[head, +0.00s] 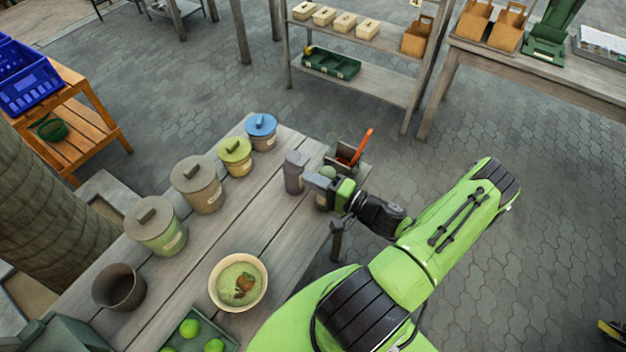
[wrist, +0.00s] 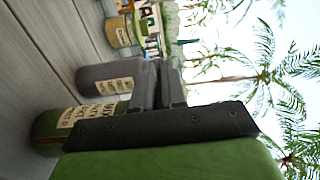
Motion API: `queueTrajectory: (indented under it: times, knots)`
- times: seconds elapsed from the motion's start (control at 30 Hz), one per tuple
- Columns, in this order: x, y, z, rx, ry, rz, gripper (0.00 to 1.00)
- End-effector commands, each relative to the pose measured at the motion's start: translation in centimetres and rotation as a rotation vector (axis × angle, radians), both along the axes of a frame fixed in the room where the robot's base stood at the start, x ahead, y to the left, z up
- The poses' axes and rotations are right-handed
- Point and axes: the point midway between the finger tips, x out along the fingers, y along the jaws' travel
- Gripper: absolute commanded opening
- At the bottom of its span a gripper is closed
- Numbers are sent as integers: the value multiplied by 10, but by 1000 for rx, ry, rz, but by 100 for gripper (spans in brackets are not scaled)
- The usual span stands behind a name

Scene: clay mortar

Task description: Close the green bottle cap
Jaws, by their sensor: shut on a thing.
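My gripper (head: 308,179) is stretched out level over the near edge of the table, its tips beside the top of a grey bottle (head: 294,180). In the wrist view its two dark fingers (wrist: 163,68) are close together; what lies between them is hidden. The green bottle (wrist: 70,128), with a pale label, stands below the gripper and is nearer than the grey bottle (wrist: 103,78). My gripper hides the green bottle's top in the wrist view and most of the bottle in the head view. I cannot tell how its cap sits.
A dark box (head: 345,156) with an orange-handled tool stands just beyond my gripper. Lidded pots with a blue lid (head: 261,124) and a yellow-green lid (head: 234,149) stand at the far left. A bowl (head: 215,297) stands nearer. The middle table planks are clear.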

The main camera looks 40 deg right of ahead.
Motion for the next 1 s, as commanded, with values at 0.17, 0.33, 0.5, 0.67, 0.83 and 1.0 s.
queueTrajectory:
  times: [0.17,0.33,0.5,0.67,0.83,1.0]
  knots:
    - [0,0,-1,1,4,0,16]
    - [0,0,-1,1,4,0,33]
    - [0,0,-2,1,4,0,33]
    - [0,0,-2,1,6,0,33]
    - [0,0,7,90,37,0,33]
    - [1,-5,27,339,125,0,33]
